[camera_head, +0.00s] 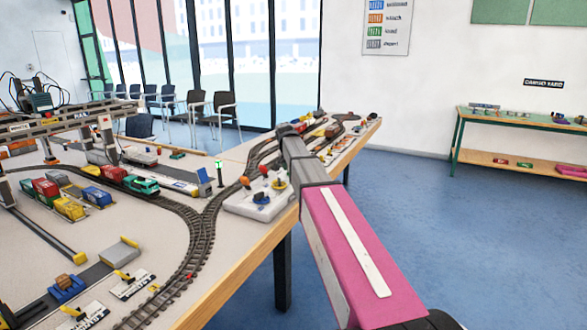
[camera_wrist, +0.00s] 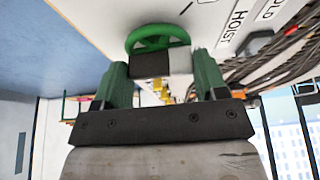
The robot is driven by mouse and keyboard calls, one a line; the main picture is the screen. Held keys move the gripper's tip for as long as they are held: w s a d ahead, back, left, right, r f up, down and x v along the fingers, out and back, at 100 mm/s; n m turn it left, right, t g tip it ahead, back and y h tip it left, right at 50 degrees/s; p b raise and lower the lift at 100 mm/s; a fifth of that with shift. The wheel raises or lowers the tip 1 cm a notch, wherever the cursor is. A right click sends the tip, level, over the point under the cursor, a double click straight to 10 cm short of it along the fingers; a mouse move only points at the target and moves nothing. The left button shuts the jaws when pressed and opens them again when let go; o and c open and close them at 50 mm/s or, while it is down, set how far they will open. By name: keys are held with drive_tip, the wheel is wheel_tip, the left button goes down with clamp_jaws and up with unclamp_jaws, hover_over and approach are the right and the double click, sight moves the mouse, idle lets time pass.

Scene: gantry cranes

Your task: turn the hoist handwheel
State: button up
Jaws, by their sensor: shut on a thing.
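The green hoist handwheel (camera_wrist: 158,34) shows at the top of the wrist view, mounted on a pale panel beside the printed word HOIST. My gripper (camera_wrist: 166,62) is right against it. Its two green fingers reach in from both sides and the dark and grey blocks at their tips are together at the wheel's near rim. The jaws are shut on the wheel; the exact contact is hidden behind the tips. In the head view my arm reaches over the table, and I cannot make out the handwheel there.
The table (camera_head: 245,262) carries curved toy rails (camera_head: 200,235), a green locomotive (camera_head: 141,185), wagons and a grey gantry (camera_head: 70,122). A white control box (camera_head: 262,203) stands near the edge beside my arm. Blue floor lies clear at right.

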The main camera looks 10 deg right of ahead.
idle(0.4)
drive_tip(key=o, duration=0.9)
drive_tip(key=shift+o, duration=0.2)
drive_tip(key=shift+r, duration=0.1)
drive_tip(key=v, duration=1)
drive_tip(key=shift+s+r, duration=0.15)
drive_tip(key=shift+r, duration=0.15)
drive_tip(key=shift+a, duration=0.1)
